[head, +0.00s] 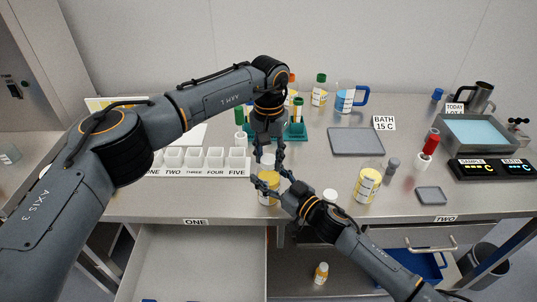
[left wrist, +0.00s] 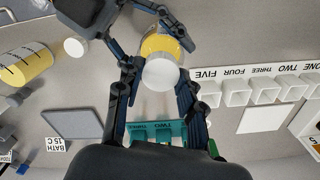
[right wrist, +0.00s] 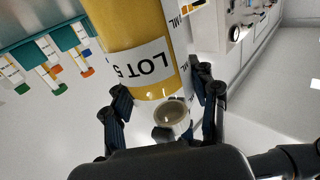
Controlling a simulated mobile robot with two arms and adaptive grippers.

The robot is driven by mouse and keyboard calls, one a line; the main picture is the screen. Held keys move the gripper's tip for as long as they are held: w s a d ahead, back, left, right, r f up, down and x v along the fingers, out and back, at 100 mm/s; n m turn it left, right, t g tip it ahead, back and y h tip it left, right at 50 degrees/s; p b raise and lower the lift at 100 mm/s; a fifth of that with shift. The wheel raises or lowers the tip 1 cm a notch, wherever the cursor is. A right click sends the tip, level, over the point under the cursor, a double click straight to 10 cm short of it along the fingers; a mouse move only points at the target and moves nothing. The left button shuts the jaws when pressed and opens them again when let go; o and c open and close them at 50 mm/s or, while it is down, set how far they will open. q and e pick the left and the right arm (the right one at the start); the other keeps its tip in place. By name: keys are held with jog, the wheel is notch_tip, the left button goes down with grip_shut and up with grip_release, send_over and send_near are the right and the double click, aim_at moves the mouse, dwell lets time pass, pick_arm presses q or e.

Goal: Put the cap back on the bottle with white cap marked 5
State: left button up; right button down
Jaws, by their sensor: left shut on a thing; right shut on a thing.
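The marked-5 bottle (head: 268,191) is yellow and stands upright near the table's front edge. Its LOT 5 label (right wrist: 140,65) shows upside down in the right wrist view. My right gripper (head: 272,185) is shut around the bottle. The white cap (left wrist: 161,73) is between the fingers of my left gripper (head: 268,162), which is shut on it from above. The bottle's mouth is hidden.
White cups (head: 195,158) labelled ONE to FIVE stand to the left. A green tube rack (head: 297,132) is behind. A yellow bottle (head: 367,186) and a white round object (head: 330,195) are to the right. Drawer ONE (head: 195,265) is open below.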

pick_arm(q)
jog(key=shift+m, duration=1.2)
jog(key=o, duration=0.8)
jog(key=shift+r, duration=2.3)
jog(key=shift+c, duration=0.5)
